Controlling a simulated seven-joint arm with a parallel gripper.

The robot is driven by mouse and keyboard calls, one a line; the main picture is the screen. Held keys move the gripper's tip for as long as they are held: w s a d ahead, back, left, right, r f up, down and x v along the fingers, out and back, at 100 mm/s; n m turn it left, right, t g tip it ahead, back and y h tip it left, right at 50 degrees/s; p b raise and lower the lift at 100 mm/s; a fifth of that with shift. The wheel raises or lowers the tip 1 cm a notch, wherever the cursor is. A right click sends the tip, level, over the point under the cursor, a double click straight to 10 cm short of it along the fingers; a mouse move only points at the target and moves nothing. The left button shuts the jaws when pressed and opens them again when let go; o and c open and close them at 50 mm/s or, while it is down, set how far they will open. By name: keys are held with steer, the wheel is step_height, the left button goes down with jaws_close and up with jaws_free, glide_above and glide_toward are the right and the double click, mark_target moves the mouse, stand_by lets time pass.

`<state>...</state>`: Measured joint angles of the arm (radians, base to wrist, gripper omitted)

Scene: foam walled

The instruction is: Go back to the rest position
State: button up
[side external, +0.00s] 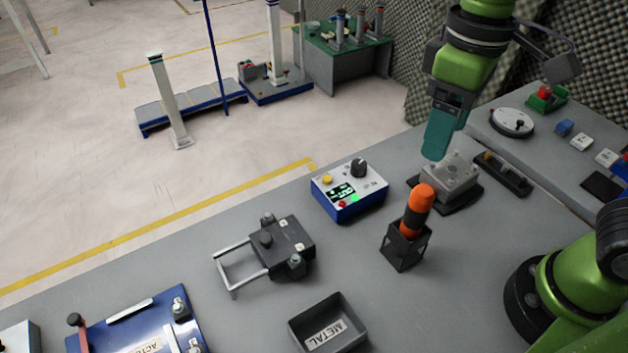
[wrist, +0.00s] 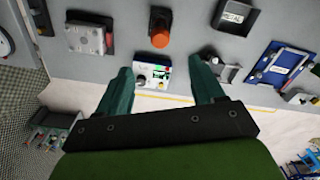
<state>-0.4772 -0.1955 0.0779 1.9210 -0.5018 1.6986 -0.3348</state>
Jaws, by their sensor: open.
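My gripper (side external: 435,152) has teal fingers and hangs over the back right of the grey table, fingers pointing down, in the side view. The fingers overlap a grey metal block (side external: 461,184) in that picture; I cannot tell the exact gap in depth. In the wrist view my gripper (wrist: 163,70) is open, its two fingers wide apart with nothing held between them. The blue and white control box (wrist: 152,78) shows between the fingers, farther off below. The box stands on the table in the side view (side external: 340,208).
An orange and black tool (side external: 419,203) stands upright in a black holder (side external: 404,250). A METAL bin (side external: 300,335), a dark fixture with a handle (side external: 285,250) and a blue plate (side external: 135,330) are nearer the front. A side bench (side external: 545,145) holds several small parts.

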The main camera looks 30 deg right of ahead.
steer(key=shift+r, duration=0.85)
steer(key=shift+w, duration=0.1)
steer(key=d+f+m+t+y, duration=0.1)
steer(key=d+f+m+t, duration=0.1)
steer(key=d, duration=0.4)
steer(key=d+f+m+t+y, duration=0.1)
steer(key=d+f+m+t, duration=0.1)
steer(key=d+m+t, duration=0.3)
steer(key=shift+d+f+m, duration=0.35)
steer(key=shift+d+m, duration=0.05)
steer(key=shift+m, duration=0.2)
